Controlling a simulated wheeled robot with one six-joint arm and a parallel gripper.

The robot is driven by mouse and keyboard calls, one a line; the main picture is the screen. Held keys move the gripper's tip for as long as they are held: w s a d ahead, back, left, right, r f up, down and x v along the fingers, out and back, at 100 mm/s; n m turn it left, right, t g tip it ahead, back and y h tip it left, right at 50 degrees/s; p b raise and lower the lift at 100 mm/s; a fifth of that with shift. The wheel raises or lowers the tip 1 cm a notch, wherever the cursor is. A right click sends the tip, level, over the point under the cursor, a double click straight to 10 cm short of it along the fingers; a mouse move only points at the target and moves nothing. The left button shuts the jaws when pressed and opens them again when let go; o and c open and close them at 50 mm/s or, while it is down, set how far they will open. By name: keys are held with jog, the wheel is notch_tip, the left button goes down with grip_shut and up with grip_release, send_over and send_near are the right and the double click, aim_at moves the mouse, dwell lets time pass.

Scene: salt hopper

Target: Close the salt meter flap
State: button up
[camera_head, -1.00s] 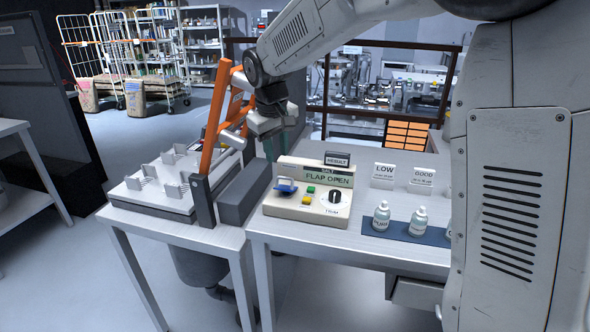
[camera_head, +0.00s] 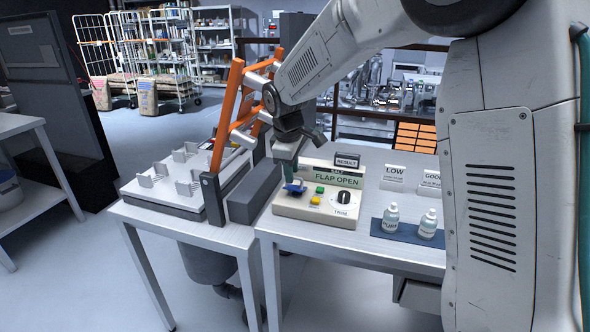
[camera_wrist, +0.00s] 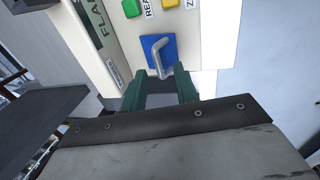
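The salt meter (camera_head: 322,208) is a cream box on the metal table, and its green display reads FLAP OPEN. Its blue flap (camera_head: 296,187) is at the left of its front panel. In the wrist view the blue flap (camera_wrist: 154,47) carries a grey bent handle (camera_wrist: 157,58). My gripper (camera_head: 291,177) is over the flap from above. In the wrist view the two green fingers of my gripper (camera_wrist: 160,84) are apart, with the handle just ahead of their tips.
Green and yellow buttons (camera_head: 315,201) and a black TRIM knob (camera_head: 343,196) sit right of the flap. A dark grey block (camera_head: 254,192) and an orange frame (camera_head: 226,115) stand to the left. Small bottles (camera_head: 391,218) stand on a blue mat at the right.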

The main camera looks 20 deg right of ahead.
aim_at(292, 188)
jog(key=shift+f, duration=0.2)
grip_shut()
jog(key=shift+s+a+f+t+h, duration=0.3)
jog(key=shift+s+t+h, duration=0.2)
jog(key=shift+t, duration=0.1)
jog(key=shift+s+a+f+t+h, duration=0.25)
jog(key=shift+f+t+h, duration=0.2)
jog(key=shift+t, duration=0.2)
jog(key=shift+s+a+f+t+h, duration=0.15)
jog(key=shift+s+f+t+h, duration=0.2)
jog(key=shift+t, duration=0.3)
